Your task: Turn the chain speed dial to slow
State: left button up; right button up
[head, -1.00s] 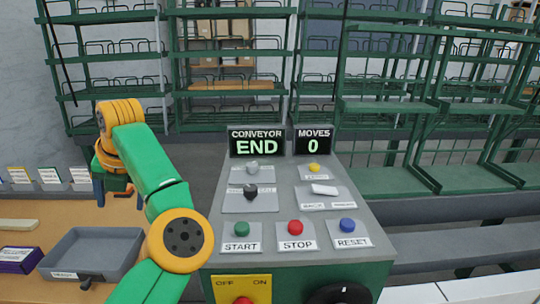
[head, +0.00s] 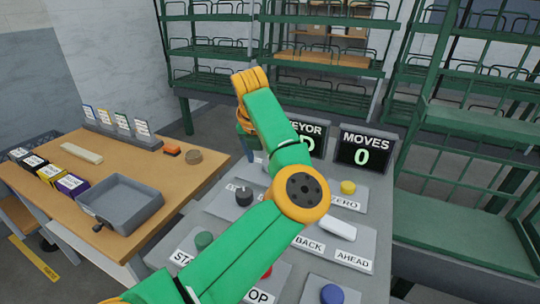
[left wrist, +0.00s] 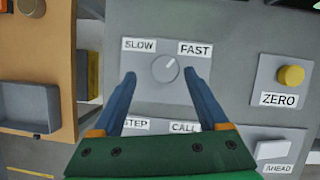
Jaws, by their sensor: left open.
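In the left wrist view the round grey chain speed dial (left wrist: 164,68) sits on a light plate, its pale mark pointing up and right toward the FAST label (left wrist: 195,49). The SLOW label (left wrist: 139,44) is at its upper left. My left gripper (left wrist: 160,76) is open, with one blue finger on each side of the dial and gaps visible; I cannot tell its height above the plate. In the head view my left gripper (head: 247,148) is over the far left of the control panel (head: 370,225), and my arm hides the dial. My right gripper is not in view.
Near the dial are a black knob (head: 244,196), the yellow ZERO button (head: 347,187) and a white rocker switch (head: 325,227). The MOVES display (head: 366,152) reads 0. A wooden table (head: 112,152) with a grey tray (head: 121,203) stands left; green racks stand behind.

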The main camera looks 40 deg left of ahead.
pick_arm(q)
jog(key=shift+w+f, duration=0.35)
jog(key=shift+f, duration=0.1)
jog(key=shift+w+d+f, duration=0.1)
jog(key=shift+w+f, duration=0.1)
jog(key=shift+w, duration=0.2)
jog(key=shift+s, duration=0.2)
jog(key=c, duration=0.4)
jog(key=shift+r, duration=0.1)
grip_shut()
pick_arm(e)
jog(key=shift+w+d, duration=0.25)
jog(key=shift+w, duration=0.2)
